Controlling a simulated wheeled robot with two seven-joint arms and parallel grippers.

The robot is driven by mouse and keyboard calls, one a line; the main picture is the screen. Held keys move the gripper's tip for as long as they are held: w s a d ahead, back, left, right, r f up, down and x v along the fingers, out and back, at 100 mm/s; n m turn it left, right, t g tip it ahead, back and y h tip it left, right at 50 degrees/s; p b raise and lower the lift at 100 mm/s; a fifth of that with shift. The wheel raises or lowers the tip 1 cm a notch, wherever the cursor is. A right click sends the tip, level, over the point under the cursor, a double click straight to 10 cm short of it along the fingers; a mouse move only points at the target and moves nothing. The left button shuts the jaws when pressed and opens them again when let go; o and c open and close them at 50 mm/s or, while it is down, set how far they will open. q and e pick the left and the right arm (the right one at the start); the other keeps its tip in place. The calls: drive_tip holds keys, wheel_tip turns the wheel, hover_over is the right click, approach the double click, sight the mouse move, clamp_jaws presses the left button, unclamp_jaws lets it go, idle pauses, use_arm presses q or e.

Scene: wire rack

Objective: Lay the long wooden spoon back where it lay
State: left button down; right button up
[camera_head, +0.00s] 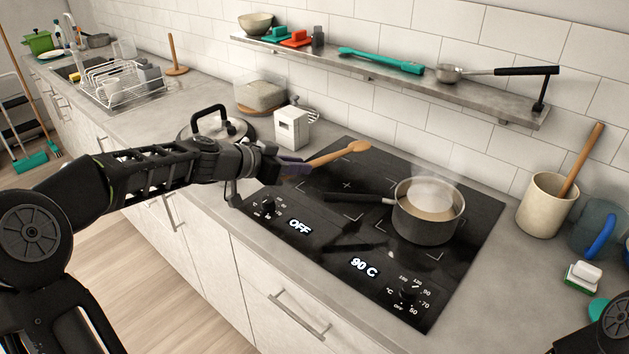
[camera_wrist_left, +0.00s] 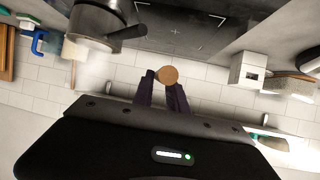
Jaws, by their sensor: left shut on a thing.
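The long wooden spoon (camera_head: 341,153) is in my left gripper (camera_head: 289,170), which is shut on it above the left part of the black cooktop. Its bowl end points right and toward the wall in the head view. In the left wrist view the spoon (camera_wrist_left: 168,74) shows nearly end-on as a round tan shape between the dark fingertips (camera_wrist_left: 168,88). The rest of the handle is hidden by the gripper and the wrist. My right gripper is out of the picture; only a dark piece of that arm shows at the lower right corner.
A steaming pot (camera_head: 424,220) stands on the cooktop (camera_head: 330,225), its handle pointing left. A crock (camera_head: 546,206) holds another wooden utensil. A shelf (camera_head: 398,84) runs along the wall.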

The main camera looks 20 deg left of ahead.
use_arm(q)
drive_tip(key=shift+w+d+f, duration=0.3)
drive_tip(key=shift+w+f, duration=0.1)
drive_tip(key=shift+f, duration=0.25)
drive_tip(key=f, duration=0.3)
drive_tip(key=f+b, duration=0.1)
drive_tip(key=f, duration=0.1)
drive_tip(key=shift+s+a+f, duration=0.15)
drive_tip(key=shift+s+f, duration=0.1)
drive_tip(key=shift+f, duration=0.05)
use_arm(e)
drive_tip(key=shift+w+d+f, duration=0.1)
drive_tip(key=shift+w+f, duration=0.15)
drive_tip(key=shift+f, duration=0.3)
use_arm(q)
drive_tip(key=shift+f, duration=0.2)
drive_tip(key=shift+f+b, duration=0.95)
drive_tip(key=shift+f, duration=2.2)
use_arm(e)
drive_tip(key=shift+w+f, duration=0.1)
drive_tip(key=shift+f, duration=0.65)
use_arm(q)
drive_tip(key=c, duration=1.2)
unclamp_jaws()
drive_tip(key=shift+c, duration=0.2)
